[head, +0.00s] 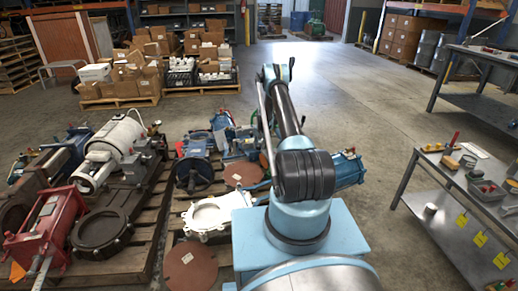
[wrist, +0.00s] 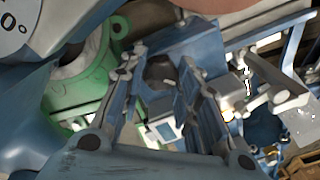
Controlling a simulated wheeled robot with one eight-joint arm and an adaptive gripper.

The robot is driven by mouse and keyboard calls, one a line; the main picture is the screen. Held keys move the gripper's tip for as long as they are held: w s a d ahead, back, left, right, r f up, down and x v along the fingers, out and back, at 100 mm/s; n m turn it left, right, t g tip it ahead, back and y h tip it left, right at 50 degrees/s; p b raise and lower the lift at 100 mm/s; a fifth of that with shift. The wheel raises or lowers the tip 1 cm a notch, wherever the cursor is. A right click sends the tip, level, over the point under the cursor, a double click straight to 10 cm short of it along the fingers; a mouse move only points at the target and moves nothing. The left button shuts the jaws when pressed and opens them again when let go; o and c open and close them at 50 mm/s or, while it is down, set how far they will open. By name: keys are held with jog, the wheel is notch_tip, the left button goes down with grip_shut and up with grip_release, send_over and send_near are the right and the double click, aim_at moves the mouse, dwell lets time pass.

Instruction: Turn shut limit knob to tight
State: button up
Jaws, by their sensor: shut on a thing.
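In the wrist view my gripper (wrist: 160,64) has its two fingers on either side of a small dark knob (wrist: 160,75) on a blue housing (wrist: 205,42). The fingers are closed on it, and it appears to be the shut limit knob. No label for tight is readable, so its turn position cannot be told. In the head view my arm reaches out over the pallet of valves and actuators; the gripper and the knob are hidden behind the arm and other parts.
A green valve body (wrist: 85,75) is close left of the fingers; grey brackets (wrist: 275,85) are close right. In the head view a white flange (head: 212,215) and a blue cylinder (head: 345,168) lie near my base. A steel bench (head: 430,205) stands right, with clear floor between.

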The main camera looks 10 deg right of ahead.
jog(key=m, duration=0.4)
jog(key=shift+a+m+h, duration=0.1)
jog(key=shift+m+h, duration=0.2)
jog(key=shift+m, duration=1.6)
jog(key=o, duration=1.1)
jog(key=r, duration=0.4)
jog(key=s+r, duration=0.1)
jog(key=r, duration=0.2)
jog(key=s+r, duration=0.1)
jog(key=r, duration=0.3)
jog(key=shift+d+r, duration=0.2)
jog(key=shift+r, duration=0.15)
